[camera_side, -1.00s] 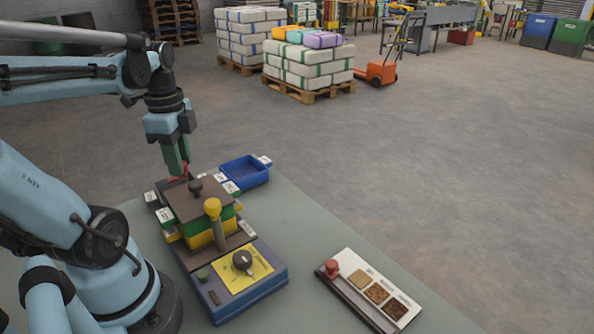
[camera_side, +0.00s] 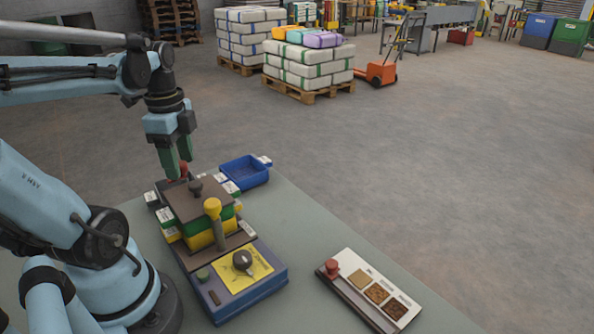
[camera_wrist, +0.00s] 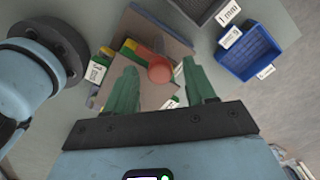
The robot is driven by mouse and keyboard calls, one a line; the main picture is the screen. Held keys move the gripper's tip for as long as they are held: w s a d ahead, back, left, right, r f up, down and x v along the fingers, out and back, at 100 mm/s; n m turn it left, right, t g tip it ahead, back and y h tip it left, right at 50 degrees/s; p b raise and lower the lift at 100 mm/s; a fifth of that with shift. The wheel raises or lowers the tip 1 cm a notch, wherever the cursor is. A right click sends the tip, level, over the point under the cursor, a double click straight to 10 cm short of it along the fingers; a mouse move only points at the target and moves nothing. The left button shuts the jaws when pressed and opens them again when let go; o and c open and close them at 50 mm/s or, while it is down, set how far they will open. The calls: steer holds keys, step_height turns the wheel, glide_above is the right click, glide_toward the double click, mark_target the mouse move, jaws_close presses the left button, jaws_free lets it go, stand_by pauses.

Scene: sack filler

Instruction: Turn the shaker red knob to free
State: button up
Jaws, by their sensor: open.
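The shaker is a stack of green and yellow layers with a brown top plate (camera_side: 195,203), standing on a blue base. The red knob (camera_side: 183,169) is at its far side, partly hidden by my fingers in the side view. In the wrist view the round red knob (camera_wrist: 160,69) shows near the middle, with a reddish bar beside it. My gripper (camera_side: 178,163) is open over the knob, green fingers pointing down. In the wrist view the fingertips (camera_wrist: 160,68) stand apart on either side of the knob, with visible gaps. I cannot read which label the knob points to.
A blue tray (camera_side: 245,172) stands behind the shaker. A panel with a red slider (camera_side: 331,267) and brown samples lies at right. The bench between is clear.

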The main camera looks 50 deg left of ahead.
mark_target(180, 163)
step_height(180, 163, up, 12)
stand_by(0.6)
steer(key=w+d+f+n+t, duration=0.3)
steer(key=w+d+f+n, duration=0.1)
steer(key=d, duration=0.4)
steer(key=w+d+f+n+t, duration=0.4)
steer(key=w+d+f+n, duration=0.1)
steer(key=w+d+f, duration=0.2)
steer(key=shift+d+f, duration=0.8)
steer(key=shift+f, duration=0.15)
